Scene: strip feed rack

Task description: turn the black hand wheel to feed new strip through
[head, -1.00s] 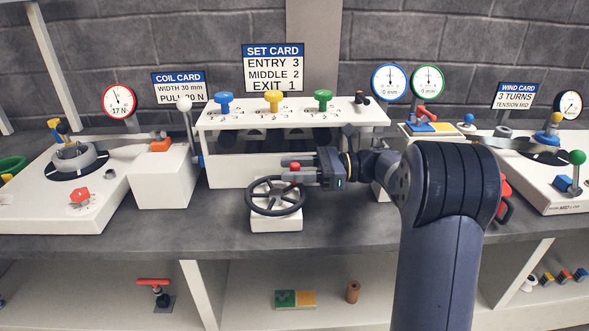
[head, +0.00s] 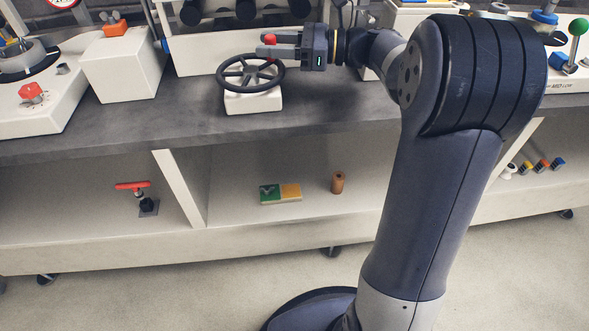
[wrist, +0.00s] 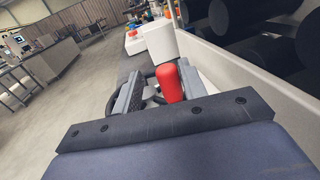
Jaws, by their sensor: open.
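The black hand wheel (head: 225,82) lies nearly flat on its white block (head: 254,103) at the bench's front. Its red knob (head: 269,39) stands up at the far side of the rim. My gripper (head: 272,45) reaches in from the right at knob height, with its fingers over the wheel's far rim. In the wrist view the red knob (wrist: 168,84) is between the two open fingers (wrist: 160,88), close to the right one. Whether a finger touches it I cannot tell. Part of the wheel shows dark behind the left finger.
The white rack body with dark rollers (head: 243,10) stands just behind the wheel. A white box with an orange clamp (head: 122,75) is to the left. The shelf below holds a red-handled tool (head: 133,186), a green-yellow block (head: 280,193) and a brown cylinder (head: 338,182).

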